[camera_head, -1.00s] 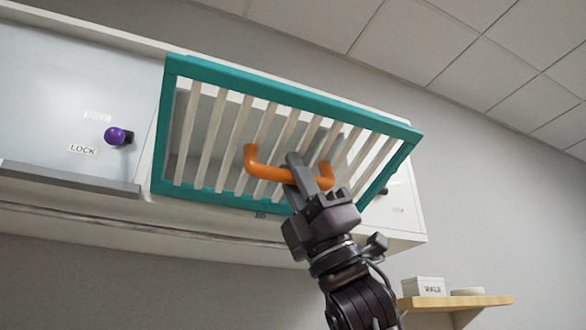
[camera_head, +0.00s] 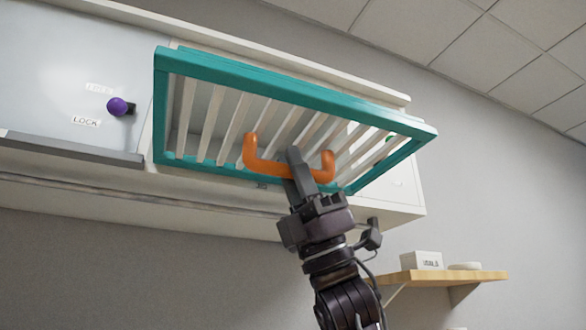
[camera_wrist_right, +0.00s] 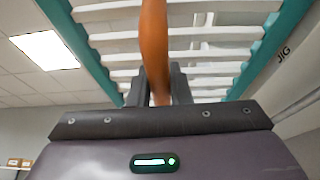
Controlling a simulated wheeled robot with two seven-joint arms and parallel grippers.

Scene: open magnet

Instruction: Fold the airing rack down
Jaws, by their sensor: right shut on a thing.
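The airing rack (camera_head: 300,92) is a teal frame with white slats, mounted on the front of a white wall cabinet. It stands tilted out from the cabinet, its upper edge away from the front. Its orange handle (camera_head: 262,166) is a U-shaped bar across the slats. My right gripper (camera_head: 300,172) is shut on the handle bar, right of its middle. In the right wrist view the orange handle (camera_wrist_right: 154,45) runs between the two dark fingers, with slats (camera_wrist_right: 215,50) behind. My left gripper is not in view.
Left of the rack, a grey panel (camera_head: 50,65) carries a purple knob (camera_head: 118,106) and a LOCK label (camera_head: 86,121). A wooden shelf (camera_head: 452,278) with a white box (camera_head: 421,260) is at the lower right. The space below the cabinet is open.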

